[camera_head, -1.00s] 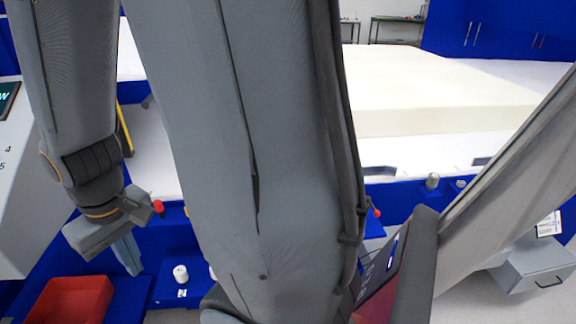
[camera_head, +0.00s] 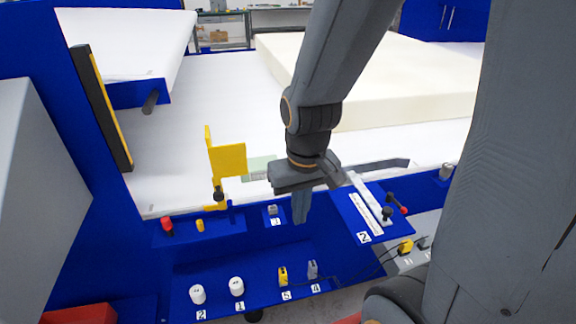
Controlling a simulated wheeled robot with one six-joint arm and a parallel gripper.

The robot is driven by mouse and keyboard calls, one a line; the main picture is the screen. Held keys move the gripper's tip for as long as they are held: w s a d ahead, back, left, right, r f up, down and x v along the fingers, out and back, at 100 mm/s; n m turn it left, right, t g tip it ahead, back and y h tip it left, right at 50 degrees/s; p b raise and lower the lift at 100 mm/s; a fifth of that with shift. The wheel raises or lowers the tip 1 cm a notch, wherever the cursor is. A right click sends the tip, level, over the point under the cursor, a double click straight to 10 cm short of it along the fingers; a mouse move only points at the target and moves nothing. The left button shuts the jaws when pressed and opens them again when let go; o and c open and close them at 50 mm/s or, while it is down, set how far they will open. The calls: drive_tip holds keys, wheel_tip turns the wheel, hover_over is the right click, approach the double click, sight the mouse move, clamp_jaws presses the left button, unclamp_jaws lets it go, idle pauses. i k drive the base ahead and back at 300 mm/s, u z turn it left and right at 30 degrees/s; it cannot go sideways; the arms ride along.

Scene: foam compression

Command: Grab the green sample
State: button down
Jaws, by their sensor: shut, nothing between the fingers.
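My gripper (camera_head: 301,218) hangs pointing down near the middle of the view, in front of the white table's front edge. Its fingers are shut and hold nothing. A pale green flat piece (camera_head: 259,162) lies on the white table (camera_head: 190,140), just behind and left of my gripper in the picture. It looks like the green sample, but it is small and faint. A yellow bracket (camera_head: 228,160) stands beside it on the left and my gripper's body is close to its right side, so part of it may be hidden.
A large cream foam block (camera_head: 400,85) lies on the table behind my arm. A blue shelf (camera_head: 250,265) in front holds white numbered cylinders (camera_head: 237,287) and small yellow and grey parts. A blue side plate (camera_head: 372,215) carries a ruler-like strip. A red tray (camera_head: 80,315) is at lower left.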

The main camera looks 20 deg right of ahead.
sight(257, 167)
drive_tip(key=z, duration=1.5)
drive_tip(key=k, duration=0.9)
drive_tip(key=u, duration=1.3)
drive_tip(key=i, duration=1.5)
